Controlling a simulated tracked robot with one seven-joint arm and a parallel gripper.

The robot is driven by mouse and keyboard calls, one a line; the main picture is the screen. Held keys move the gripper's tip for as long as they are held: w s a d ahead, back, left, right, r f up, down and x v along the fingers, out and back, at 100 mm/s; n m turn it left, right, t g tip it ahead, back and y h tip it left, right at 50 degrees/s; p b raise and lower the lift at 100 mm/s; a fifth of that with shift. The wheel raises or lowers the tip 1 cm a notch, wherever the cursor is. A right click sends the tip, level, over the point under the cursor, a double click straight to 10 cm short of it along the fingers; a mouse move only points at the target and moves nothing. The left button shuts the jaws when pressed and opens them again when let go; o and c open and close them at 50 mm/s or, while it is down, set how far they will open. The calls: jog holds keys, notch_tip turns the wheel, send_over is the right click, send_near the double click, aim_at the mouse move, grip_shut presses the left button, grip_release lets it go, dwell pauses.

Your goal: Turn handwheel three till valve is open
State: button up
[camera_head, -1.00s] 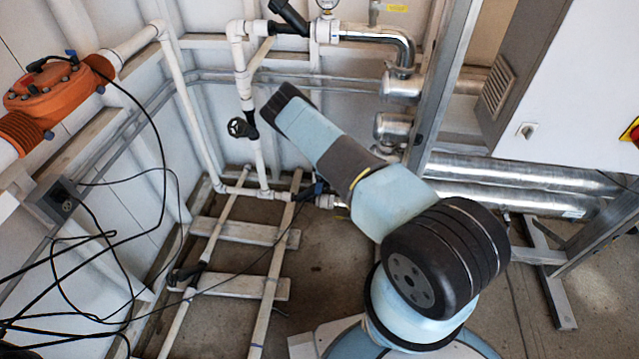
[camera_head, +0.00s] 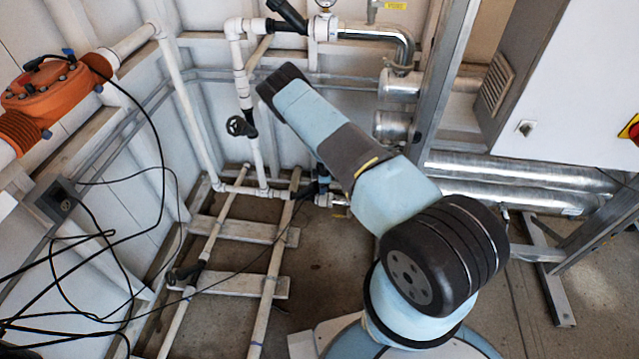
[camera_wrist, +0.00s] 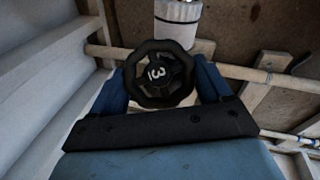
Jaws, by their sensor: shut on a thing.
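Handwheel three (camera_wrist: 155,74) is a black wheel with spokes and a white "3" on its hub. It sits in the middle of the wrist view, where the "3" appears turned on its side. My gripper (camera_wrist: 164,84) has its two blue fingers on the left and right sides of the wheel and is shut on it. A white pipe section (camera_wrist: 177,22) shows just beyond the wheel. In the head view my arm's links cover much of the middle, and I cannot clearly make out the gripper or handwheel three there.
Another black handwheel (camera_head: 241,126) is on the white vertical pipe, left of my arm. An orange pipe unit (camera_head: 50,90) is at the left, with loose black cables (camera_head: 75,240) below it. A white cabinet (camera_head: 570,90) and silver pipes (camera_head: 520,180) are at the right.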

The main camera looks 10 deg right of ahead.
jog(key=shift+w+a+r+n+t, duration=0.15)
jog(key=shift+w+a+n+t, duration=0.15)
jog(key=shift+n+t, duration=0.45)
jog(key=shift+s+a+n+t, duration=0.2)
jog(key=shift+a+n+t, duration=0.1)
jog(key=shift+n+t, duration=0.65)
jog(key=n+t, duration=0.1)
jog(key=n+t+y, duration=0.1)
jog(key=n, duration=0.1)
jog(key=n+t, duration=0.1)
jog(key=n, duration=0.1)
jog(key=shift+s+d+f+y, duration=0.1)
jog(key=shift+s+f+y, duration=0.3)
jog(key=n+t+y, duration=0.1)
jog(key=n, duration=0.1)
jog(key=n+y, duration=0.1)
jog(key=n, duration=0.1)
jog(key=n+t+y, duration=0.1)
jog(key=n, duration=0.1)
jog(key=shift+s+d+f+t, duration=0.3)
jog(key=shift+f, duration=0.1)
jog(key=n+y, duration=0.1)
jog(key=n, duration=0.1)
jog(key=n+y, duration=0.3)
jog(key=n, duration=0.1)
jog(key=shift+d+f+y, duration=0.25)
jog(key=shift+d+y, duration=0.05)
jog(key=shift+n, duration=0.3)
jog(key=shift+d, duration=0.1)
